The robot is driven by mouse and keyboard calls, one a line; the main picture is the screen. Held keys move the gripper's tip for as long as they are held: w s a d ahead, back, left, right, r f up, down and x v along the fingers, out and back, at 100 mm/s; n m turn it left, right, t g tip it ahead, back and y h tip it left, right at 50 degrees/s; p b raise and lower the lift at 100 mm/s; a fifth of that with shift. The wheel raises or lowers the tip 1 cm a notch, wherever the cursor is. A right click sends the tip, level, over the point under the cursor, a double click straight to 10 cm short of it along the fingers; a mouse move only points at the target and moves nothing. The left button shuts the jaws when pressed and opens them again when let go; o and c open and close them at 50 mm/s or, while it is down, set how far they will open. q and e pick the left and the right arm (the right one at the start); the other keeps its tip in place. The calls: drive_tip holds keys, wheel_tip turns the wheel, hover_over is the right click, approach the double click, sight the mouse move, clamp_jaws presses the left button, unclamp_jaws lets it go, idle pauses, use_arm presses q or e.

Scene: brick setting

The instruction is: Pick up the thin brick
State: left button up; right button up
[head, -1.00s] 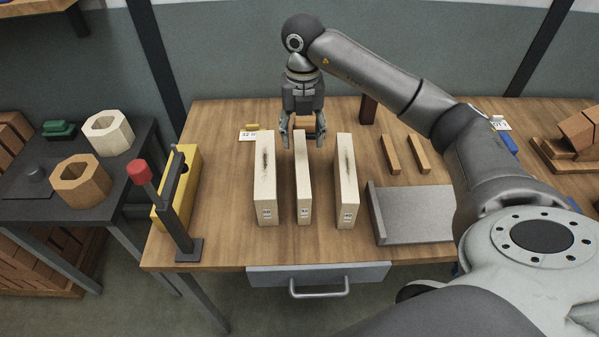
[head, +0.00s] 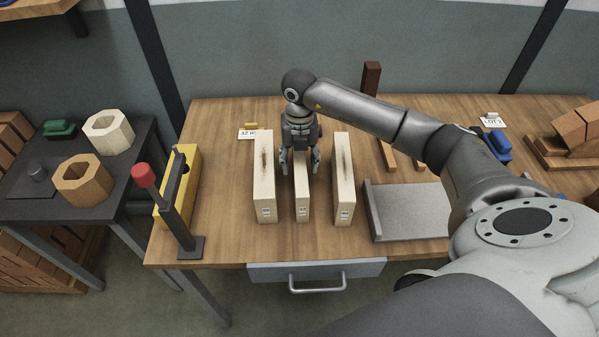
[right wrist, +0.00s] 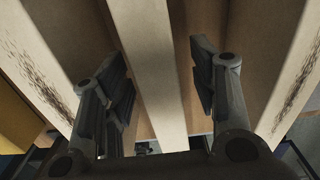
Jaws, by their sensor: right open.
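The thin brick (head: 302,192) is the narrow pale block in the middle of a row of three on the wooden table. It also runs between the fingers in the right wrist view (right wrist: 150,50). My right gripper (head: 300,166) points down over the thin brick, with one finger on each side of it. In the right wrist view the open fingers (right wrist: 160,90) show gaps to the brick on both sides. The gripper hides the far part of the thin brick in the head view. My left gripper is not in view.
Wider pale bricks stand close on the left (head: 265,190) and right (head: 344,190) of the thin brick. A yellow block (head: 180,185) with a dark red-knobbed lever is farther left. A grey L-shaped plate (head: 412,212) lies to the right.

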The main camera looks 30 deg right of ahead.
clamp_jaws()
drive_tip(key=shift+w+r, duration=0.1)
drive_tip(key=shift+r, duration=0.1)
idle(0.3)
drive_tip(key=shift+r+b, duration=0.5)
drive_tip(key=shift+r, duration=0.15)
drive_tip(key=s+a+r, duration=0.1)
drive_tip(key=r, duration=0.1)
drive_tip(key=s+r+b, duration=0.1)
drive_tip(key=s+r, duration=0.1)
drive_tip(key=r, duration=0.1)
drive_tip(key=s+a+r+b, duration=0.1)
drive_tip(key=s+r, duration=0.1)
drive_tip(key=shift+s+a+r, duration=0.15)
drive_tip(key=shift+a+r, duration=0.2)
drive_tip(key=shift+r, duration=0.05)
drive_tip(key=s+a+r+b, duration=0.1)
drive_tip(key=s+a+r, duration=0.2)
drive_tip(key=s, duration=0.4)
drive_tip(key=shift+a+r, duration=0.35)
drive_tip(key=shift+a, duration=0.05)
